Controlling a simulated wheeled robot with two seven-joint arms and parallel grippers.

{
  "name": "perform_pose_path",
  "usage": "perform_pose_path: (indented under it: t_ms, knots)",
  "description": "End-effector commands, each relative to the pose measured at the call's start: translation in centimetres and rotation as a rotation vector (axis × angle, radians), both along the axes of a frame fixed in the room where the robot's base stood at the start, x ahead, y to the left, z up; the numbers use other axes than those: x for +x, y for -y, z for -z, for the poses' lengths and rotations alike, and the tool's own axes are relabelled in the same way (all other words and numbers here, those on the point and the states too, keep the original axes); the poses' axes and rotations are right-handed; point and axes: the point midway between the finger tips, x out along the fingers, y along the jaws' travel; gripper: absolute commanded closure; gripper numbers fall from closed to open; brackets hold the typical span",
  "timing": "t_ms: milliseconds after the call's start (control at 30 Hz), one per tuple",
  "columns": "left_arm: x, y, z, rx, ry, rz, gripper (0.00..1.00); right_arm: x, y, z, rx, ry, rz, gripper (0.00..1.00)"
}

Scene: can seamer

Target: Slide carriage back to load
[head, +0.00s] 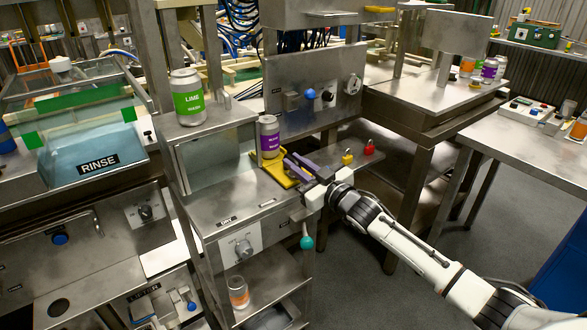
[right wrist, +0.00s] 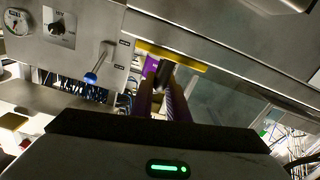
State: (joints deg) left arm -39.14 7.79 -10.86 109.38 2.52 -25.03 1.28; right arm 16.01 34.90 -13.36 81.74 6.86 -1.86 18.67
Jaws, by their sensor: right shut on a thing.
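The yellow carriage (head: 278,176) sits on the steel deck of the seamer in the head view, with a silver can with a purple label (head: 269,137) upright at its back. Its yellow edge (right wrist: 185,60) also crosses the right wrist view. My right gripper (head: 293,166) reaches in from the right, its purple fingers at the carriage's right side. In the right wrist view the fingers close on a dark handle (right wrist: 163,73) at the carriage. Most of the handle is hidden in the head view. My left gripper is not in view.
A larger can with a green LIME label (head: 188,98) stands on the machine top to the left. An upright panel (head: 315,90) with knobs rises behind the carriage. A teal-knobbed lever (head: 307,241) hangs at the front right. A glass (head: 238,292) stands on the lower shelf.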

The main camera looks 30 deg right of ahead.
Motion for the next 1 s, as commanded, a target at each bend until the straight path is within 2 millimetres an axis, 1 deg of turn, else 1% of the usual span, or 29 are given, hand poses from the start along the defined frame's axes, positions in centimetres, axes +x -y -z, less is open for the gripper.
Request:
perform_pose_path:
  t_ms: [200,467,500,567,600,867,1000]
  knots:
    - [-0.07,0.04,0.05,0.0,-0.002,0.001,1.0,0.09,0.69,-0.2,-0.006,0.004,-0.001,1.0]
    - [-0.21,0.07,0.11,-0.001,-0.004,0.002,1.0,0.11,0.95,-0.3,-0.007,0.006,0.004,1.0]
    - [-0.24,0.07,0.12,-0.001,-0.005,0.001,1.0,0.11,0.99,-0.32,-0.007,0.006,0.005,0.82]
    - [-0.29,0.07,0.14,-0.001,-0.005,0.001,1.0,0.12,1.0,-0.33,-0.006,0.006,0.005,0.72]
    - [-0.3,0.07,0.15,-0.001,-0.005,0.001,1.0,0.12,0.97,-0.32,-0.006,0.005,0.004,0.69]
    - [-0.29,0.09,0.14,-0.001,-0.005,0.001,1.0,0.02,0.72,-0.13,-0.002,0.003,0.002,0.69]
    - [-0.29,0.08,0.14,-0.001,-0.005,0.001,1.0,-0.77,0.76,-0.03,-0.001,0.001,0.001,0.69]
